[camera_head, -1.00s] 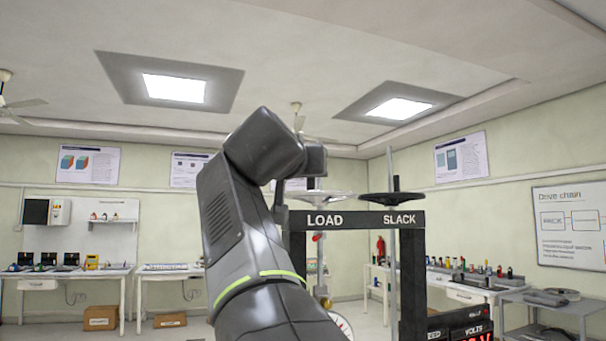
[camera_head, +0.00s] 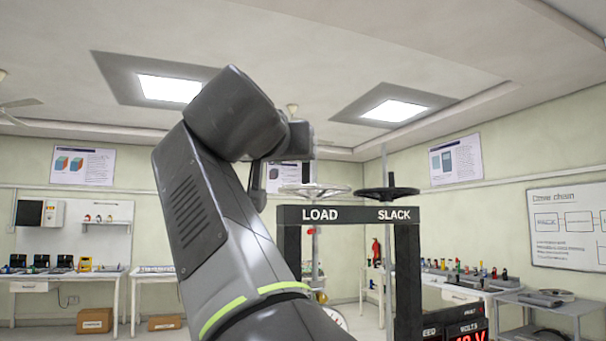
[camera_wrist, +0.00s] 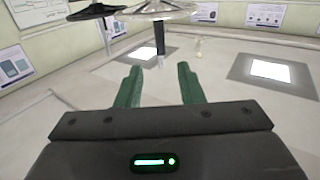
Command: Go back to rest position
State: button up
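My gripper (camera_wrist: 158,88) shows in the wrist view with its two green fingers spread apart and nothing between them. The wrist picture is upside down, with the ceiling low and the handwheels at the top. In the head view my dark arm rises in front of the rig, and the gripper's fingers cannot be made out there. The rig has a black frame (camera_head: 348,214) marked LOAD and SLACK. A silver handwheel (camera_head: 313,190) stands above LOAD and a black handwheel (camera_head: 387,193) above SLACK. My gripper is apart from both wheels.
A red-digit display (camera_head: 468,331) sits low on the rig. Benches with small devices stand along the left wall (camera_head: 70,272) and behind the rig at right. A grey side table (camera_head: 540,305) is at far right. The space above the rig is open.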

aim_at(305, 168)
jog(key=shift+w, duration=0.15)
jog(key=p+x, duration=0.4)
jog(key=x, duration=0.9)
jog(key=shift+w, duration=0.3)
jog(key=shift+p, duration=0.3)
